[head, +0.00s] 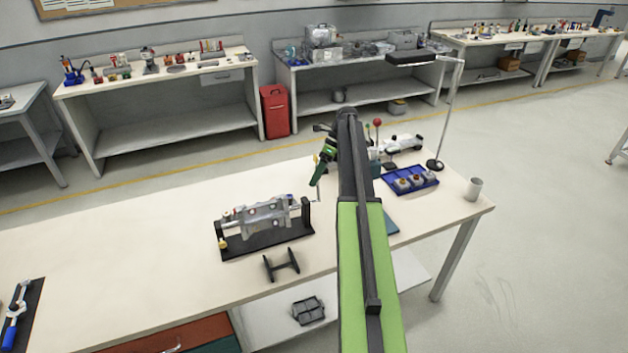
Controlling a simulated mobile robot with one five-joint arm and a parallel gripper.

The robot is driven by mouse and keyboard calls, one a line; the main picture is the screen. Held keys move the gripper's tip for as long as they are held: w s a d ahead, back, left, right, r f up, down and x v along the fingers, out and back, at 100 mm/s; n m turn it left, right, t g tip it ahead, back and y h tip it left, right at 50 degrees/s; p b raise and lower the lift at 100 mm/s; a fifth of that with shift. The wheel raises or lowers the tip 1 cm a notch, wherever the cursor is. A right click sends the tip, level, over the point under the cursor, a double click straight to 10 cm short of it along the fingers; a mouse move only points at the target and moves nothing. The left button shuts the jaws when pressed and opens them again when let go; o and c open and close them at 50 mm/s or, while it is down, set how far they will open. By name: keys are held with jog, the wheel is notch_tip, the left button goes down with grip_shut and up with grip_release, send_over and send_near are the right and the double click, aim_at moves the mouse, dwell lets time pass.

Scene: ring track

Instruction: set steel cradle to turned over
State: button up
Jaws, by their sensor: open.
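The steel cradle (264,216) is a grey metal body held lengthwise between the two uprights of a black stand (268,243) on the near table. A silver crank (318,186) rises from the shaft at its right end. My arm reaches forward over the table, right of the cradle. A green and dark piece by the top of the crank looks like my gripper (325,153). It is open, and the arm hides part of it. I cannot tell whether it touches the crank.
A small black stand (281,264) lies in front of the cradle. To the right are a blue tray (410,181) with parts, a metal cup (473,189) and a lamp (434,163). A blue-handled tool (17,316) lies far left. The table's left middle is clear.

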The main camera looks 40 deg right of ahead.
jog(key=p+v, duration=0.6)
jog(key=v, duration=0.3)
jog(key=shift+d+r+p, duration=0.15)
jog(key=shift+r+p, duration=0.15)
